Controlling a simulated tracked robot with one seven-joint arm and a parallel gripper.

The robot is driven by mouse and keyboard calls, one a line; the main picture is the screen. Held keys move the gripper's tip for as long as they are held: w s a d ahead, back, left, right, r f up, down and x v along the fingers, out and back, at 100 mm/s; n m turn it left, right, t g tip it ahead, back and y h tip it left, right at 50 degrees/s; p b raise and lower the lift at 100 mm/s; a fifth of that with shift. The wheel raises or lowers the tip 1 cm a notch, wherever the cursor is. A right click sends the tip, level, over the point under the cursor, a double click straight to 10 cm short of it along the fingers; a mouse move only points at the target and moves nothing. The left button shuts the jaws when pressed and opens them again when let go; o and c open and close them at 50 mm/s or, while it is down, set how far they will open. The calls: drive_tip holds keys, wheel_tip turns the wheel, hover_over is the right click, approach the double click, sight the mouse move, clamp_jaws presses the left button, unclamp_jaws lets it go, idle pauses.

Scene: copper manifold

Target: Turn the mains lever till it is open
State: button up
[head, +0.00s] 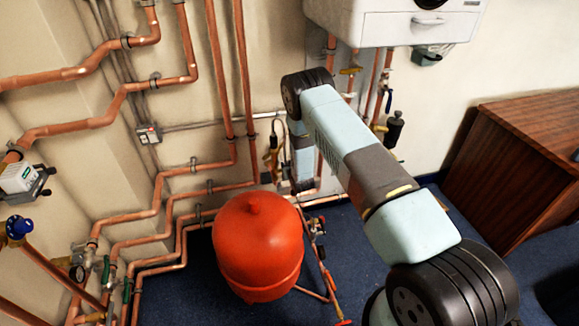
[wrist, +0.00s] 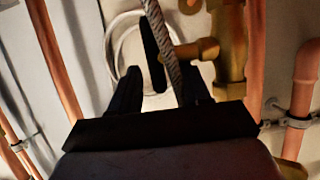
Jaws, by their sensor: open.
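In the wrist view a dark, narrow lever (wrist: 151,52) stands nearly upright beside a brass valve body (wrist: 230,50), whose short stem reaches left toward it. I take this to be the mains lever. My gripper (wrist: 160,77) is open, and its two black fingers stand on either side of the lever's lower end. I cannot tell whether either finger touches it. In the head view my arm hides the lever and the fingertips.
A braided hose (wrist: 168,45) runs down close beside the lever, between my fingers. Copper pipes (wrist: 55,60) flank it. In the head view a red vessel (head: 257,245), a white boiler (head: 400,22) and a wooden cabinet (head: 535,135) stand around my arm. Blue floor (head: 200,290) shows below.

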drive_tip(key=shift+c, duration=0.3)
clamp_jaws()
drive_tip(key=shift+s+t+y, duration=0.25)
drive_tip(key=shift+t+y, duration=0.05)
drive_tip(key=shift+t, duration=0.7)
drive_tip(key=shift+o, duration=0.3)
unclamp_jaws()
